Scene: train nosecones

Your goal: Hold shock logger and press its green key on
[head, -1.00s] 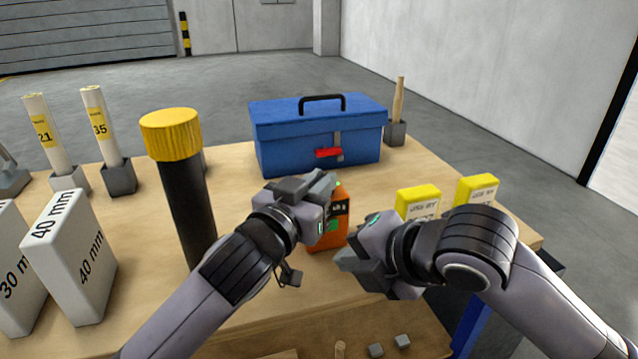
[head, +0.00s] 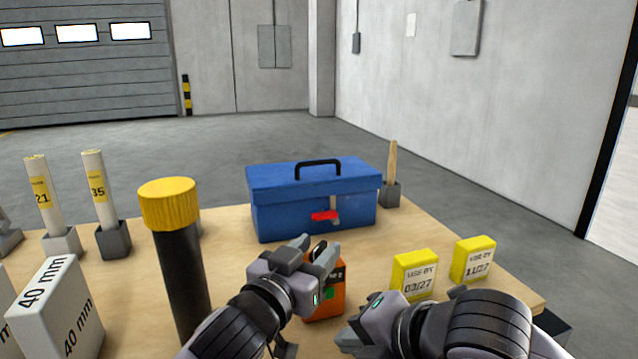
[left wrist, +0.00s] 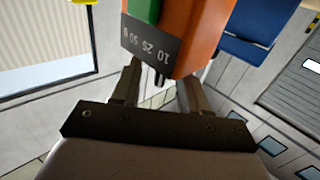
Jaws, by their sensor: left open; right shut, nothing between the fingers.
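The shock logger (head: 325,303) is an orange box with a dark label and a green key (head: 328,293). It stands upright on the table in front of the blue toolbox. My left gripper (head: 316,252) is open at the logger's top left and partly covers it. In the left wrist view, the logger (left wrist: 203,38) is just beyond my open fingertips, its dark scale label and green key (left wrist: 145,10) showing; I cannot tell whether the fingers straddle it. My right gripper (head: 360,322) is shut and empty, low to the right of the logger, apart from it.
A blue toolbox (head: 285,212) stands behind the logger. Two yellow dated blocks (head: 414,273) are at right. A black tube with yellow cap (head: 170,205) stands at left, with white posts (head: 98,185) and 40 mm blocks (head: 55,310) farther left. Bare tabletop (head: 375,250) lies right of the toolbox front.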

